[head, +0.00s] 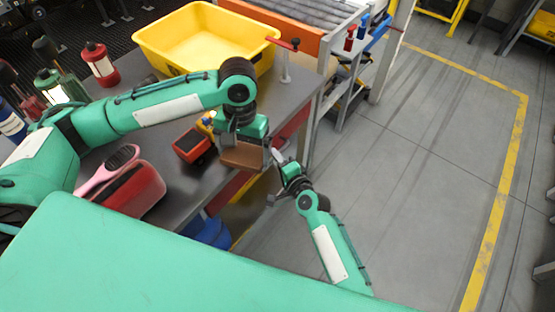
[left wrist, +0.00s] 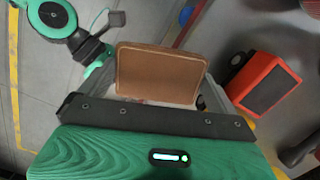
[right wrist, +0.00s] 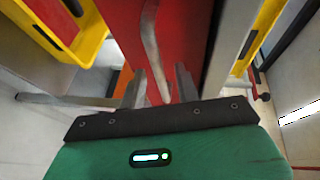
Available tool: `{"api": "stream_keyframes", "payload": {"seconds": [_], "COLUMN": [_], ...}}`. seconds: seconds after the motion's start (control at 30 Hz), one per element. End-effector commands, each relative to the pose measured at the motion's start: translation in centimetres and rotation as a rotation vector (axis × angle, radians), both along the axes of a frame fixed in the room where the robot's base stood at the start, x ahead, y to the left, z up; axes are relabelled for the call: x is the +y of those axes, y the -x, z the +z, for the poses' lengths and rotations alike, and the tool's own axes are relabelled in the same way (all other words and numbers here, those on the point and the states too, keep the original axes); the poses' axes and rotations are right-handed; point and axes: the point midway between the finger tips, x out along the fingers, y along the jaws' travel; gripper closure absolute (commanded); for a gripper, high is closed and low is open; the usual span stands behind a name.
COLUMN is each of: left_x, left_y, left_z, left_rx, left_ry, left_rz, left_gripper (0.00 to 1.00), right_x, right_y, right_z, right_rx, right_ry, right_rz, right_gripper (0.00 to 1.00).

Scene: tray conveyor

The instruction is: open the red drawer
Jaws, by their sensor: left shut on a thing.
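The red drawer (head: 291,127) shows under the table's right edge. Its red front also fills the middle of the right wrist view (right wrist: 185,40), with a long, thin metal handle (right wrist: 152,45) running down it. My right gripper (head: 277,178) is beside the drawer front, below the table edge. In the right wrist view its fingers (right wrist: 160,82) are apart, one on each side of the handle, with visible gaps. My left gripper (head: 244,138) is shut on a flat brown block (left wrist: 160,73), which is at the table's edge in the head view.
A yellow bin (head: 160,48) is at the back. A pink-handled brush (head: 108,172) and several bottles are at left. The grey floor (head: 420,150) at right is clear.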

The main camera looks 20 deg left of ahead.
Motion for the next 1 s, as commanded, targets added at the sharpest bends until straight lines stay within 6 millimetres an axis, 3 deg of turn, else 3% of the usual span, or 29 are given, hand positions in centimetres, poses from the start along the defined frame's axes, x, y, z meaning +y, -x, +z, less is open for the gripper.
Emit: {"api": "stream_keyframes", "payload": {"seconds": [0.07,0.23,0.57,0.77,1.0], "left_x": [0.0,0.0,0.0,0.0,0.0], "left_y": [0.0,0.0,0.0,0.0,0.0], "left_z": [0.0,0.0,0.0,0.1,-0.3], "left_rx": [0.0,0.0,0.0,0.0,0.0], "left_ry": [0.0,0.0,0.0,0.0,0.0], "left_rz": [0.0,0.0,0.0,0.0,0.0], "left_gripper": [0.29,0.29,0.29,0.29,0.29], "right_x": [0.0,0.0,-0.5,-3.4,-9.7], "right_y": [0.0,0.0,0.2,1.2,3.5], "right_z": [0.0,0.0,-0.1,-0.2,-0.3], "right_rx": [0.0,0.0,0.001,0.001,0.0], "right_ry": [0.0,0.0,0.002,0.004,0.007], "right_rz": [0.0,0.0,0.0,0.0,0.001], "right_gripper": [0.68,1.0,1.0,1.0,1.0]}}
